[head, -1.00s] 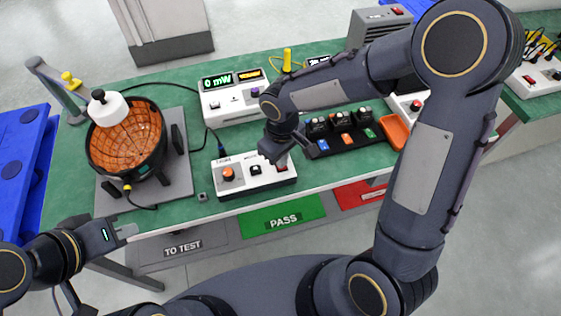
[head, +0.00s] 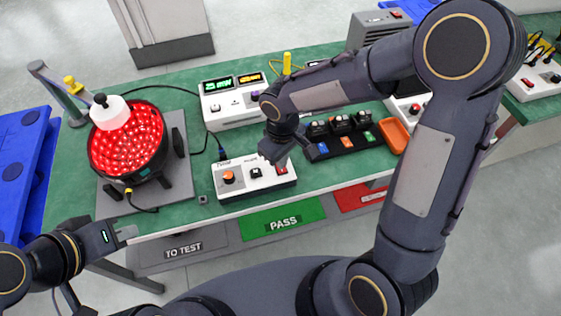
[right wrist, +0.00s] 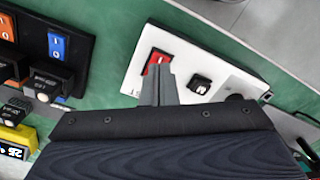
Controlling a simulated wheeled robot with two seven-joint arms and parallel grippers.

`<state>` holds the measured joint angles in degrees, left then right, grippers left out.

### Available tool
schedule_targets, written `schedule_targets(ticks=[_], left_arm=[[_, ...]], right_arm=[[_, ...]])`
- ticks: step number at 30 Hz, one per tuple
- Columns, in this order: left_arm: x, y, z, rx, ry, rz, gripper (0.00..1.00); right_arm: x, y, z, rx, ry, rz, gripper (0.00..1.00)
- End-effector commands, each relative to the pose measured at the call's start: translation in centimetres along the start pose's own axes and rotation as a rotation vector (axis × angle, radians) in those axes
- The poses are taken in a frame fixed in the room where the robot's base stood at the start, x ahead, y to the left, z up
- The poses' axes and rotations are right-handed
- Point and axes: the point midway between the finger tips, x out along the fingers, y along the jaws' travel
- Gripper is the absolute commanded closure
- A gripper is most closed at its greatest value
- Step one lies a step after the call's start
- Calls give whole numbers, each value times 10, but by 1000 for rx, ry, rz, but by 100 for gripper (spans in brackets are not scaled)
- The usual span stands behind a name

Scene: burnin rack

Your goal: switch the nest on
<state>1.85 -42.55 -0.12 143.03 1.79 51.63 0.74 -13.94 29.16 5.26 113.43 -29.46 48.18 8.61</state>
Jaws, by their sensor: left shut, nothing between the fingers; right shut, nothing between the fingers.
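A white control box (head: 226,190) on the green bench has an orange knob (head: 228,177), a black button (head: 256,173) and a red rocker switch (head: 281,170). My right gripper (head: 272,160) is shut and empty at the rocker's end of the box. In the right wrist view its fingertips (right wrist: 160,72) are at the red rocker (right wrist: 154,60) and partly cover it; I cannot tell whether they touch. The round black bowl (head: 125,181) on a grey plate glows with many red lights. My left gripper (head: 130,233) is shut and empty near the bench's front left.
A white meter (head: 232,111) with lit green and yellow displays stands behind the box. A black strip (head: 340,149) with coloured switches and an orange tray (head: 395,134) are to the right. A white-capped part (head: 110,115) hangs over the bowl. Cables cross the bench.

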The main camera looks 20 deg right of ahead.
Motion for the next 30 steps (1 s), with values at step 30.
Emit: schedule_targets(ticks=[30], left_arm=[[-31,14,-16,0,0,0,100]], right_arm=[[-50,0,0,0,0,0,100]])
